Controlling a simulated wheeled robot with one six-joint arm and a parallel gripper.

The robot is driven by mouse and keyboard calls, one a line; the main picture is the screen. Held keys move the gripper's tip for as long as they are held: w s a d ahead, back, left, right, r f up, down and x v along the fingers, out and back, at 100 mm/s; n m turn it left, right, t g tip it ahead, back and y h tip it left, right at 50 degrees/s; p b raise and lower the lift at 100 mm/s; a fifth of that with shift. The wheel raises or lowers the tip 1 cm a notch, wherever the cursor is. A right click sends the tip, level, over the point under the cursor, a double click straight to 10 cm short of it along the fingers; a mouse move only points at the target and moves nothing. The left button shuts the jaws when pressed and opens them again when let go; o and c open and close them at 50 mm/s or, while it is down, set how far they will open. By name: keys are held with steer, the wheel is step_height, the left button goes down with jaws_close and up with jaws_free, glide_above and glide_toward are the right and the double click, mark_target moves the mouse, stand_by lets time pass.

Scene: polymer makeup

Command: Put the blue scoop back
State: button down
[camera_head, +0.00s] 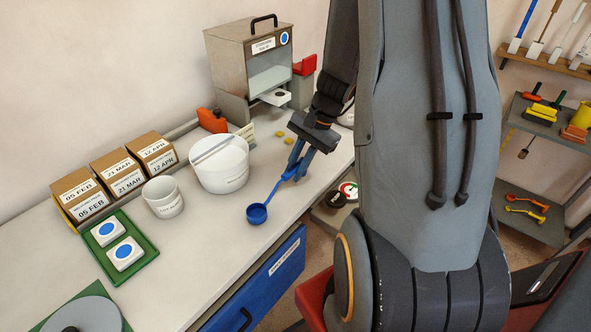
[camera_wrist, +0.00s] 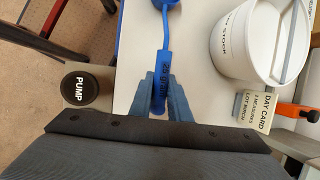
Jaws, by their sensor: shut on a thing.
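The blue scoop (camera_head: 257,213) has a round cup and a thin handle. My gripper (camera_head: 292,172) is shut on its handle, near the bench's front edge.
A white tub (camera_head: 220,168) with a bar across its rim stands left of my gripper. A white cup (camera_head: 163,197), a green tray (camera_head: 118,250) and labelled boxes (camera_head: 120,172) are further left. A metal dispenser (camera_head: 250,70) stands behind. A black PUMP cap (camera_wrist: 79,88) is beside the bench.

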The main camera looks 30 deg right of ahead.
steer(key=shift+f, duration=0.45)
steer(key=c, duration=1.7)
jaws_free()
steer(key=shift+f, duration=0.1)
steer(key=shift+o, duration=0.2)
steer(key=w+b+v, duration=0.1)
steer(key=b+v, duration=0.2)
steer(key=v, duration=0.9)
steer(key=s+a+f+n+h, duration=0.1)
steer(key=s+a+n+h, duration=0.1)
steer(key=a+n, duration=0.4)
steer(key=s+a+f+n+h, duration=0.1)
steer(key=s+a+n, duration=0.4)
steer(key=a, duration=0.7)
steer(key=n+h, duration=0.1)
steer(key=n, duration=0.1)
steer(key=shift+s+f+n+h, duration=0.3)
steer(key=shift+s+h, duration=0.05)
steer(key=shift+h, duration=0.05)
